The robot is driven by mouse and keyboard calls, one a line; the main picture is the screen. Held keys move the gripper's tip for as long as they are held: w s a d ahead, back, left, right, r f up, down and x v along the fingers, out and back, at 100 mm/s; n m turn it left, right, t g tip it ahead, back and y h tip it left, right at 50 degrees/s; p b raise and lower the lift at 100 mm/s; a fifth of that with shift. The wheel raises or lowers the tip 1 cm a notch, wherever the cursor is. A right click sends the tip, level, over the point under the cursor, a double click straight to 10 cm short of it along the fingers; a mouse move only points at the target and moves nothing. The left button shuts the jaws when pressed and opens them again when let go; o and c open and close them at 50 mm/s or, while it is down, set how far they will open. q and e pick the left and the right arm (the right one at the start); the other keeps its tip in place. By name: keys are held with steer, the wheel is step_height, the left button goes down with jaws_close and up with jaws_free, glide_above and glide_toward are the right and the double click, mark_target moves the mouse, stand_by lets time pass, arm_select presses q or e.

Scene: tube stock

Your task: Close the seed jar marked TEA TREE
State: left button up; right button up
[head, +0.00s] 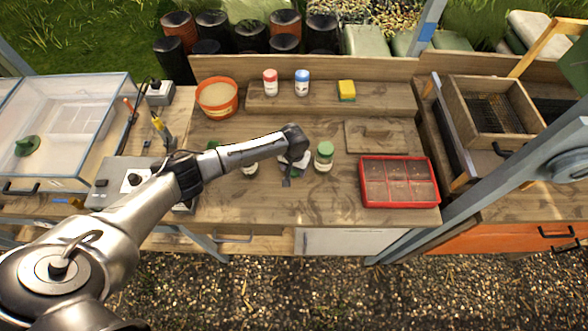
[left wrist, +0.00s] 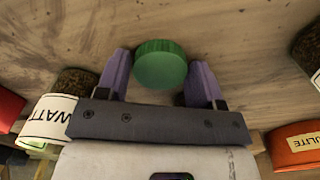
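My left gripper (head: 288,180) is over the middle of the bench. Another jar (head: 250,168) is left of the gripper, mostly hidden by my arm. A dark jar edge (left wrist: 314,62) shows at the wrist view's right. I cannot read TEA TREE anywhere. My right gripper is out of view.
A red seed tray (head: 399,204) is at the right. An orange pot (head: 218,98) is at the back left. A red-capped bottle (head: 270,82), a blue-capped bottle (head: 302,82) and a yellow block (head: 346,90) stand on the rear shelf. The front middle is clear.

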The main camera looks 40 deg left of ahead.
arm_select(q)
steer(key=c, duration=0.5)
steer(key=shift+r, duration=0.1)
steer(key=shift+r, duration=0.55)
steer(key=r, duration=0.3)
steer(key=shift+d+r+p, duration=0.2)
steer(key=shift+d+p, duration=0.15)
steer(key=shift+d, duration=0.05)
steer(key=d+r, duration=0.2)
steer(key=d, duration=0.1)
steer(key=d+r, duration=0.2)
steer(key=d, duration=0.2)
steer(key=d+r, duration=0.2)
steer(key=d, duration=0.1)
steer(key=shift+d+r+p, duration=0.2)
steer(key=shift+d+p, duration=0.15)
steer(key=shift+d, duration=0.05)
